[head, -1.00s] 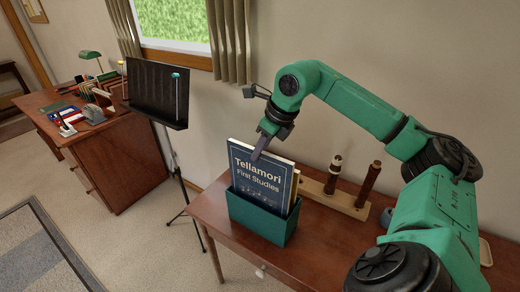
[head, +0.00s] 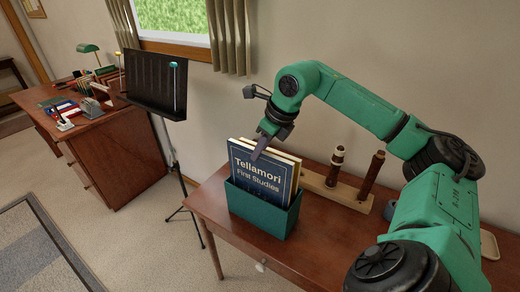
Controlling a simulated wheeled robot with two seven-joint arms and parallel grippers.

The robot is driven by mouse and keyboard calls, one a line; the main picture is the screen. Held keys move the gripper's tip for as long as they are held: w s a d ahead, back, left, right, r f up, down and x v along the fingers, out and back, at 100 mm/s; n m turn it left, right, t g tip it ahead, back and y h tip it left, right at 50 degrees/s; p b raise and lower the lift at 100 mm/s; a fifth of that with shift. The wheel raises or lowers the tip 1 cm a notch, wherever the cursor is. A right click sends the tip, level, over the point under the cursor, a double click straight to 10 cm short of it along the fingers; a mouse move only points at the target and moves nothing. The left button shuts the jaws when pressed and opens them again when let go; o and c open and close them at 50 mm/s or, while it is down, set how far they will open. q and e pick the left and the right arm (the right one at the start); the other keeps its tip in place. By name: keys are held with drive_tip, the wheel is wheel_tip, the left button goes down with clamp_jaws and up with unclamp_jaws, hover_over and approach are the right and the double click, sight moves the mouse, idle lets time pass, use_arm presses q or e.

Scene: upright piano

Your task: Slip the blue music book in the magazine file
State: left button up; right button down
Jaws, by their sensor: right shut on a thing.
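The blue music book (head: 257,183), titled "Tellamori First Studies", stands upright in the green magazine file (head: 258,210). Its lower part is hidden behind the file's front wall, and its upper part shows above the rim. Pale edges of other books or pages show just behind it. My right gripper (head: 262,148) reaches down from above and is shut on the top edge of the blue book. The far finger is mostly hidden. My left gripper is not in view.
The file stands on a brown wooden table (head: 330,235). A wooden stand (head: 345,195) with two upright dark wooden pieces is behind it. A black music stand (head: 156,85) is at the left, before a desk (head: 110,150). The table's front left is clear.

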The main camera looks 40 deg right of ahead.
drive_tip(key=shift+f+b, duration=1.05)
drive_tip(key=shift+f, duration=0.2)
drive_tip(key=c, duration=0.7)
unclamp_jaws()
drive_tip(key=shift+c, duration=0.2)
drive_tip(key=shift+r, duration=0.1)
drive_tip(key=p+v, duration=0.3)
drive_tip(key=v, duration=1.1)
drive_tip(key=shift+r, duration=0.25)
